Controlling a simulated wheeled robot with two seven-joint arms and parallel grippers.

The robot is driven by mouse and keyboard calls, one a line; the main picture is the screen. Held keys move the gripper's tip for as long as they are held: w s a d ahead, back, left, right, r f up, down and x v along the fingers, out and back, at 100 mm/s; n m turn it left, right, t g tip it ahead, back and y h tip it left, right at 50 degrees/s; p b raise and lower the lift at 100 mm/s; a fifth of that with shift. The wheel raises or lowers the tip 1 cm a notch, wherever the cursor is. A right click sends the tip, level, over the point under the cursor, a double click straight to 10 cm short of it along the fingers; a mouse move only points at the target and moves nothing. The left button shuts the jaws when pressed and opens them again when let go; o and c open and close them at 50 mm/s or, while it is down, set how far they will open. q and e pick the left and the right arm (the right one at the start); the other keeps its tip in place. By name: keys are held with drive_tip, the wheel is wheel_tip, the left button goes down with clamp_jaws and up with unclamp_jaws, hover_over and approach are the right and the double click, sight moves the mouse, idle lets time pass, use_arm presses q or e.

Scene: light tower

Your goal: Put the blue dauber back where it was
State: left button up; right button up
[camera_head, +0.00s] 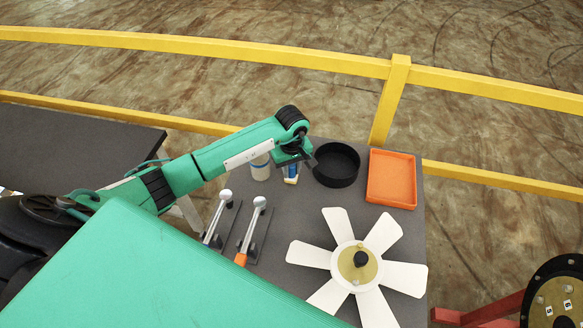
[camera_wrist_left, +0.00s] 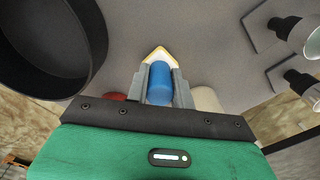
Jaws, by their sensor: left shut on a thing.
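My left gripper (camera_head: 291,163) is over the far side of the grey table. It is shut on the blue dauber (camera_wrist_left: 160,82), whose blue body sits between the two grey fingers in the left wrist view. The dauber also shows just below the gripper (camera_head: 291,171) in the head view. A white shape with a yellow edge (camera_wrist_left: 158,54) shows at the dauber's far end. I cannot tell whether it is part of the dauber or a mark on the table, nor whether the dauber touches the table. My right gripper is not in view.
A black round bowl (camera_head: 336,165) and an orange tray (camera_head: 391,178) stand right of the gripper. A pale cylinder (camera_head: 260,167) stands close on its left. Two levers (camera_head: 250,232) and a white fan (camera_head: 359,262) are nearer. A yellow railing (camera_head: 480,87) runs behind.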

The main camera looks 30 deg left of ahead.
use_arm(q)
drive_tip(key=shift+f, duration=0.1)
drive_tip(key=shift+f+b, duration=0.15)
drive_tip(key=shift+b, duration=0.15)
drive_tip(key=o, duration=1)
drive_tip(key=shift+r+p, duration=0.35)
drive_tip(key=shift+p, duration=0.05)
wheel_tip(320, 180, up, 10)
drive_tip(key=b, duration=0.3)
drive_tip(key=shift+r+b, duration=0.2)
drive_tip(key=shift+b, duration=0.2)
drive_tip(key=shift+r, duration=0.7)
